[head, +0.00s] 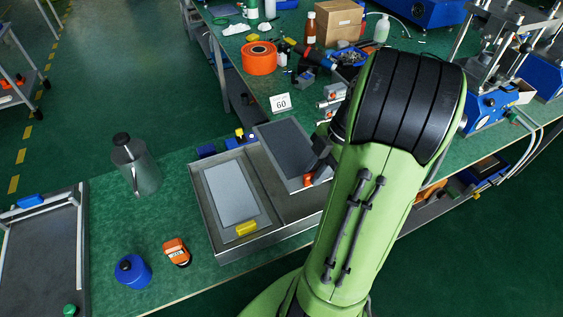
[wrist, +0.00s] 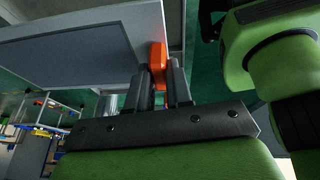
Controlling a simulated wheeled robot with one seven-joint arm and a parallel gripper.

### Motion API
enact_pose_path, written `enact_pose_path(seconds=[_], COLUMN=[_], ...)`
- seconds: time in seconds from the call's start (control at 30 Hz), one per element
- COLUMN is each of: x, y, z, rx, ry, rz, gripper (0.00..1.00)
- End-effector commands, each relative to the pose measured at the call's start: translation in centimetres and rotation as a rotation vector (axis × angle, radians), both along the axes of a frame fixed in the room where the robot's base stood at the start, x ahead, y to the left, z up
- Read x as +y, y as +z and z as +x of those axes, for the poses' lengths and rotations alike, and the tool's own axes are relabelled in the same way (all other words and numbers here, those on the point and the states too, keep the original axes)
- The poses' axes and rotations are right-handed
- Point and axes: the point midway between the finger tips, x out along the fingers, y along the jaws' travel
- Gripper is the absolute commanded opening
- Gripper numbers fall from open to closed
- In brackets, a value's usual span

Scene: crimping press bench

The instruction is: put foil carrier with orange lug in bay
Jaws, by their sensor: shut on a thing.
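The foil carrier with the orange lug is a dark grey panel in a lighter frame (head: 278,143). Its orange lug (head: 308,180) is at its near edge. In the wrist view the carrier (wrist: 90,45) fills the upper left, and the lug (wrist: 158,55) is between my fingertips. My gripper (head: 316,172) is shut on the lug, partly hidden by my arm. The carrier is over the right part of a grey metal two-bay tray (head: 225,243); I cannot tell whether it touches the tray. The left bay holds a light grey carrier (head: 232,193) with a yellow lug (head: 246,229).
A metal jug (head: 136,165), a blue round container (head: 132,271) and an orange-and-white item (head: 177,251) stand left of the tray. Small blue and yellow parts (head: 238,138) lie behind it. A "60" card (head: 281,102) and an orange spool (head: 259,58) are farther back.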

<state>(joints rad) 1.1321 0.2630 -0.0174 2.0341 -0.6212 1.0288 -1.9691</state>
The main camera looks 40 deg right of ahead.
Motion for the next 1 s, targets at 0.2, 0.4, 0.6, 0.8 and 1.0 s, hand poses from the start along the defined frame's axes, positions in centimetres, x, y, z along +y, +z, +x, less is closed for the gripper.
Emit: enact_pose_path(seconds=[0.2,0.4,0.6,0.8,1.0], x=[0.1,0.0,0.0,0.0,0.0], y=[-3.1,-6.9,-9.9,-9.9,-9.8], z=[-0.1,-0.1,-0.1,-0.1,-0.1], rx=[-0.018,-0.019,-0.02,-0.019,-0.019], ry=[0.014,0.013,0.014,0.012,0.012], rz=[-0.005,-0.005,-0.008,-0.009,-0.009], gripper=[0.0,0.0,0.0,0.18,0.31])
